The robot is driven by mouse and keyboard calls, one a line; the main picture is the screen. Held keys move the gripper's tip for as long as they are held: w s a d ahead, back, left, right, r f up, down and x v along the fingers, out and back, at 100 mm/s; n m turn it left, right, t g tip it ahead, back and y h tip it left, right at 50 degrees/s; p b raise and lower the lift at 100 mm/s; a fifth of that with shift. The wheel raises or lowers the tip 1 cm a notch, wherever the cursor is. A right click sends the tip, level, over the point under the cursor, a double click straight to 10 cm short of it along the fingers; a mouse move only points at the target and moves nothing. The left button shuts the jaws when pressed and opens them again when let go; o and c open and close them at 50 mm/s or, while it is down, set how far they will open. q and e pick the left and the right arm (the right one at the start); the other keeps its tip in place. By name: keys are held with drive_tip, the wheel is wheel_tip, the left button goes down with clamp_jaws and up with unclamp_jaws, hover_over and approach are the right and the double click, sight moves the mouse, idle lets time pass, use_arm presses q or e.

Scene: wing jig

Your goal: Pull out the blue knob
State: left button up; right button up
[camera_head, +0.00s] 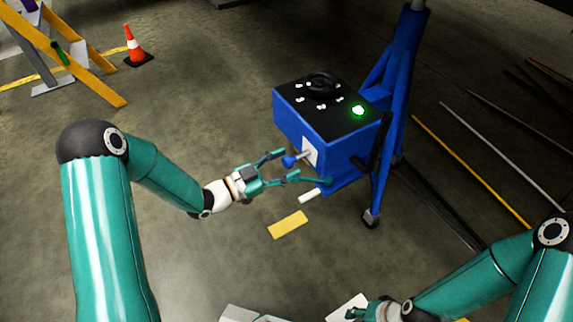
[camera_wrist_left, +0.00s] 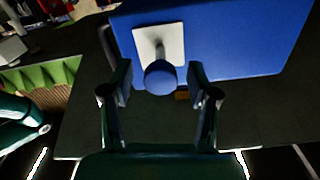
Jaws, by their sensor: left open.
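The blue knob (camera_head: 289,161) sits on a metal stem that comes out of a white plate (camera_head: 311,150) on the front of the blue box (camera_head: 300,128). My left gripper (camera_head: 283,167) is open in front of the box, its fingers on either side of the knob. In the left wrist view the knob (camera_wrist_left: 160,78) lies between the two fingertips (camera_wrist_left: 161,82), with a gap on each side. The stem and white plate (camera_wrist_left: 158,44) show behind it. My right gripper (camera_head: 362,309) is low at the bottom edge, partly cut off, and its fingers are unclear.
The box top has a black panel with a dial (camera_head: 322,82), several small white knobs and a lit green button (camera_head: 358,110). A black handle (camera_head: 371,147) is on its right side. A blue stand (camera_head: 391,110) rises behind. An orange cone (camera_head: 136,48) stands far left.

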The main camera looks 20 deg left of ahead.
use_arm(q)
drive_tip(key=v, duration=1.2)
drive_tip(key=shift+f, duration=0.1)
